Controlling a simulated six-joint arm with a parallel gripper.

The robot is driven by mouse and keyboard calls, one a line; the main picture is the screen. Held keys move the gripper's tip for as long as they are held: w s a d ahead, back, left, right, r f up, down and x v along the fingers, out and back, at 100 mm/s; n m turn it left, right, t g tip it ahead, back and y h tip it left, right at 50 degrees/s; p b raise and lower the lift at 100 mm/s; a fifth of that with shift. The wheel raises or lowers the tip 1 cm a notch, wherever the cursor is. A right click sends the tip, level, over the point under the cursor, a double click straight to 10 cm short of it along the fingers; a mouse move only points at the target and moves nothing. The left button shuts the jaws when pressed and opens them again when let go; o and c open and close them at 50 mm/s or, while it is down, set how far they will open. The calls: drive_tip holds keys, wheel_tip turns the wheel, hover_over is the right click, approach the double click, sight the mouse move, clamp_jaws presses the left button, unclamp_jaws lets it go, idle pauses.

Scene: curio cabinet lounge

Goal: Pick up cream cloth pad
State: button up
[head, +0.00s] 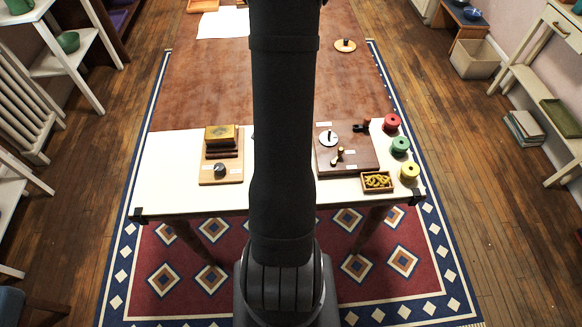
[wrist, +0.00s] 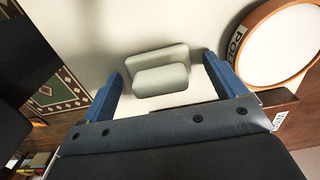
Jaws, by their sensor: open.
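A pale grey-cream pad (wrist: 160,80) with rounded corners lies on a white surface in the wrist view. It looks like two blocks, a smaller one overlapping a larger one; I cannot tell if they are one piece. My gripper (wrist: 164,68) is open, with one blue finger to the left of the pad and one to the right. Gaps show between both fingers and the pad. In the head view my arm covers the middle of the table, and neither the pad nor my gripper shows.
A round white disc with a wooden rim (wrist: 312,69) is close to the right finger. On the table (head: 160,185), a stacked block (head: 222,139) stands left; a brown board (head: 352,163), a tray of yellow pieces (head: 377,181) and red, green and yellow spools (head: 400,145) are right.

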drive_tip(key=c, duration=1.1)
drive_tip(key=shift+o, duration=0.2)
drive_tip(key=shift+r, duration=0.15)
drive_tip(key=shift+r, duration=0.45)
drive_tip(key=r, duration=0.3)
drive_tip(key=shift+s+d+r, duration=0.2)
drive_tip(key=shift+d+r, duration=0.1)
drive_tip(key=shift+d, duration=0.1)
drive_tip(key=s+d+r, duration=0.6)
drive_tip(key=d, duration=0.2)
drive_tip(key=shift+s+d, duration=0.25)
drive_tip(key=shift+s, duration=0.1)
drive_tip(key=shift+r, duration=0.1)
